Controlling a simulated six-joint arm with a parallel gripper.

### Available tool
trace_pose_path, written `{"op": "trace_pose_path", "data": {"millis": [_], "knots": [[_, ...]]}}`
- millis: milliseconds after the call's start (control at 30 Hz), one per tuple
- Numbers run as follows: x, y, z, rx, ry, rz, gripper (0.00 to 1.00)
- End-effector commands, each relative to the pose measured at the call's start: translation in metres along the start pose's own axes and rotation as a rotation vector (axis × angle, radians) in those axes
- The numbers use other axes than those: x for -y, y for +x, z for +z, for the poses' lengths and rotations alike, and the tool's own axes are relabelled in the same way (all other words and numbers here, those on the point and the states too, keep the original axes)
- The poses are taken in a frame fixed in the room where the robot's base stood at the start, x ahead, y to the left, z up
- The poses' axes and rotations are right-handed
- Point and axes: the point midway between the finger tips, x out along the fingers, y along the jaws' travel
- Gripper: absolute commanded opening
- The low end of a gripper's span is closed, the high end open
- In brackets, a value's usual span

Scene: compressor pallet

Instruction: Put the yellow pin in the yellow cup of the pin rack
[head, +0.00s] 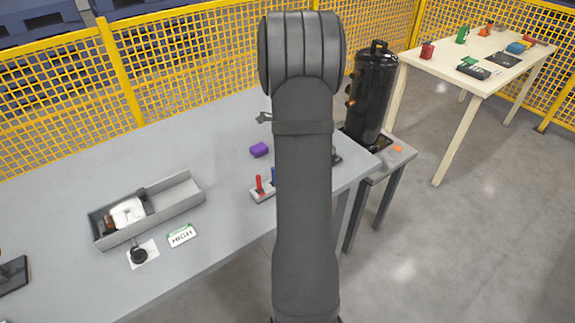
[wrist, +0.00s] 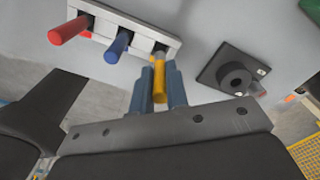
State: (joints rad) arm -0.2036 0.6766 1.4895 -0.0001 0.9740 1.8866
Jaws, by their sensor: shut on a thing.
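The pin rack (wrist: 100,18) is a pale bar with dark cups, at the top of the wrist view. A red pin (wrist: 70,30) and a blue pin (wrist: 117,46) stand in its first two cups. The yellow pin (wrist: 159,84) is between the two blue-grey fingers of my gripper (wrist: 158,80), which is shut on it. Its far end is at the third cup, at the rack's right end; I cannot tell how deep it sits. In the head view the rack (head: 262,195) shows with the red pin (head: 259,184), but my arm hides my gripper and the yellow pin.
A black plate with a round post (wrist: 237,76) lies right of the rack. A long grey tray (head: 178,211), a HIGH sign (head: 181,235) and a black knob (head: 139,255) are further left. A black tank (head: 371,90) stands at right.

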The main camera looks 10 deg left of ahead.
Motion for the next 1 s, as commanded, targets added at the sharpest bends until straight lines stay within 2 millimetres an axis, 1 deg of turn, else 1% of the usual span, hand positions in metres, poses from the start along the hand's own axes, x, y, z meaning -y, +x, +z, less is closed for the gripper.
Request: {"op": "trace_pose_path", "data": {"millis": [100,200,600,633,700,733,1000], "knots": [[-0.001,0.019,-0.001,-0.002,0.0,0.005,0.0],[-0.001,0.032,-0.001,-0.001,0.0,0.004,0.0],[0.0,0.037,-0.001,0.0,0.0,0.002,0.0],[0.0,0.037,-0.001,0.0,0.0,0.001,0.2],[0.0,0.037,-0.001,0.0,0.0,0.001,0.34],[0.0,0.037,-0.001,0.0,0.0,0.001,0.36],[0.0,0.036,-0.001,0.0,0.0,0.001,0.36]]}}
